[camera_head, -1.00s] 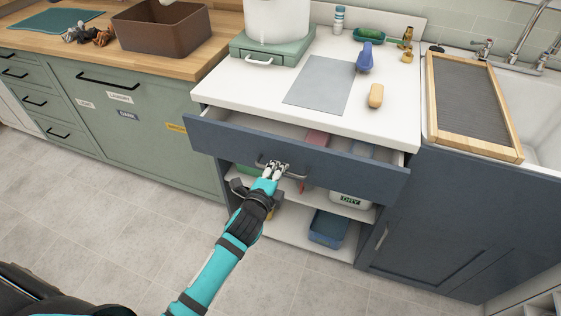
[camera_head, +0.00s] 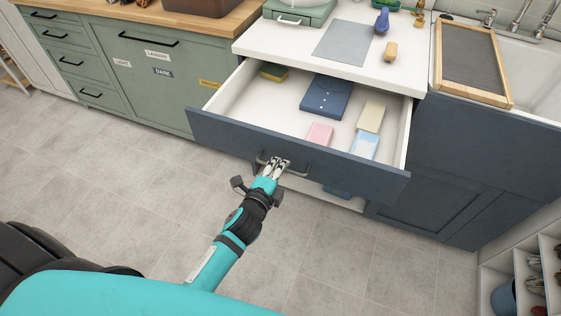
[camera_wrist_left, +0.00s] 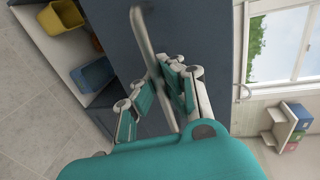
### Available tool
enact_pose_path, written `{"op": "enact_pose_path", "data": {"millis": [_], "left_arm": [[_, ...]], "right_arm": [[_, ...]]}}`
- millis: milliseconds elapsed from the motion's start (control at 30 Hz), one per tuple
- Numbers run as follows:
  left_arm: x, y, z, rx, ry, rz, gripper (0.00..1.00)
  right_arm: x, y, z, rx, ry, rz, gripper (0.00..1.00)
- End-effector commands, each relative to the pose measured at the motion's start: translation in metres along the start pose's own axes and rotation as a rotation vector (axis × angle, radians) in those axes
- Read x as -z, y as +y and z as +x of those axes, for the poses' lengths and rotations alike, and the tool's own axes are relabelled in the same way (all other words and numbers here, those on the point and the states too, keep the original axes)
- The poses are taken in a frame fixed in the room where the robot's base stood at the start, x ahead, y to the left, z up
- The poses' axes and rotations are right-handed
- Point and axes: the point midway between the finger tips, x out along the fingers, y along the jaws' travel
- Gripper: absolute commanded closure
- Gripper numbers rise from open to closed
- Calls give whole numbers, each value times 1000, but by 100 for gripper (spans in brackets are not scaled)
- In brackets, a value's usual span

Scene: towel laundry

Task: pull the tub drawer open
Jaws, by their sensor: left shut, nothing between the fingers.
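The tub drawer (camera_head: 290,146) has a dark blue front and stands well open, pulled out from under the white counter. Its grey bar handle (camera_head: 297,172) is on the middle of the front; the bar also shows in the left wrist view (camera_wrist_left: 147,42). My left gripper (camera_head: 276,161) is shut and sits at the left part of this handle. In the left wrist view its fingers (camera_wrist_left: 165,92) are right beside the bar, and the exact contact is partly hidden. My right gripper is not in view.
Inside the drawer lie a dark blue folded item (camera_head: 326,97), a yellow sponge (camera_head: 274,72), and pink, cream and pale blue packs. A grey mat (camera_head: 345,42) lies on the counter. A framed grey board (camera_head: 472,60) lies by the sink. The tiled floor in front is clear.

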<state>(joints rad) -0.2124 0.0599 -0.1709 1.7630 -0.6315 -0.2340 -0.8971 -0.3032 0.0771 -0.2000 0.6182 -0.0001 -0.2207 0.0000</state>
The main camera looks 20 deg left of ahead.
Motion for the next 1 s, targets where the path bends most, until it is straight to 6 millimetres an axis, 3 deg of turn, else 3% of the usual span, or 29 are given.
{"op": "enact_pose_path", "data": {"millis": [567, 833, 1000], "left_arm": [[0, 1, -4, 0, -1, 0, 100], [0, 1, -4, 0, 0, 0, 67], [0, 0, -4, 1, 0, 0, 67]], "right_arm": [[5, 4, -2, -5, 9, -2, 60], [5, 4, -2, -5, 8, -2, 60], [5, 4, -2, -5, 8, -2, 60]]}}
